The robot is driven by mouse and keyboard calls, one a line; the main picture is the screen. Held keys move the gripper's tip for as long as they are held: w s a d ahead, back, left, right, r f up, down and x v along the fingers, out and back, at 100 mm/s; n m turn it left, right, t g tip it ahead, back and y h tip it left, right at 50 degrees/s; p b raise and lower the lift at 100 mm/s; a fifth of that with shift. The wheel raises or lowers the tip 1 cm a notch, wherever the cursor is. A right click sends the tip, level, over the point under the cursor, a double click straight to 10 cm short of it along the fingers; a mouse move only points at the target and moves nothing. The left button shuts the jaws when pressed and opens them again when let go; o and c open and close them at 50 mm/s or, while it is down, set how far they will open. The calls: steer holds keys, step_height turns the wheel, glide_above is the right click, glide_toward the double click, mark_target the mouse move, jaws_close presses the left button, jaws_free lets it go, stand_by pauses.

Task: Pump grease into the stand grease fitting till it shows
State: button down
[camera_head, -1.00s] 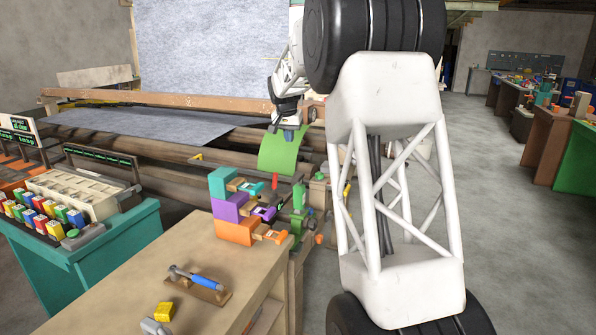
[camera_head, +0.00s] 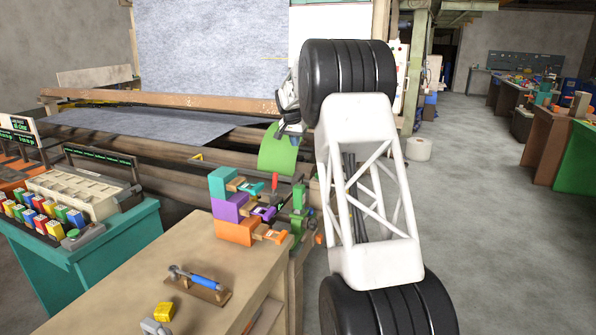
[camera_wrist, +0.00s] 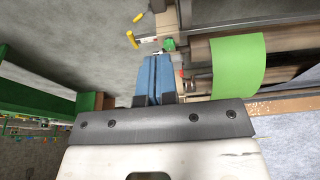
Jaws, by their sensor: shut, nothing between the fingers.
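My gripper (camera_wrist: 153,62) has blue fingers pressed together, with nothing between them. In the head view my gripper (camera_head: 284,134) hangs beside the upper edge of a green curved sheet (camera_head: 276,152), behind my arm. A green stand (camera_head: 299,202) with a small red upright part (camera_head: 275,181) is at the end of the rollers, below the gripper. I cannot make out the grease fitting or any grease. A blue-handled tool (camera_head: 205,281) lies on a wooden board on the bench; I cannot tell if it is a grease pump.
The tan bench (camera_head: 120,295) also carries stacked teal, purple and orange blocks (camera_head: 232,207) and a yellow block (camera_head: 164,311). A teal console (camera_head: 100,255) stands left. Long rollers (camera_head: 190,172) run behind. The floor on the right is open.

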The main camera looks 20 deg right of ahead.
stand_by(0.3)
glide_above(298, 176)
step_height(298, 176, down, 12)
steer(key=shift+r, duration=0.2)
steer(key=shift+f, duration=1)
steer(key=shift+f, duration=0.15)
steer(key=shift+f, duration=1.15)
steer(key=shift+r, duration=0.55)
steer(key=v, duration=1.3)
steer(key=shift+w+d, duration=0.35)
steer(key=shift+w, duration=0.05)
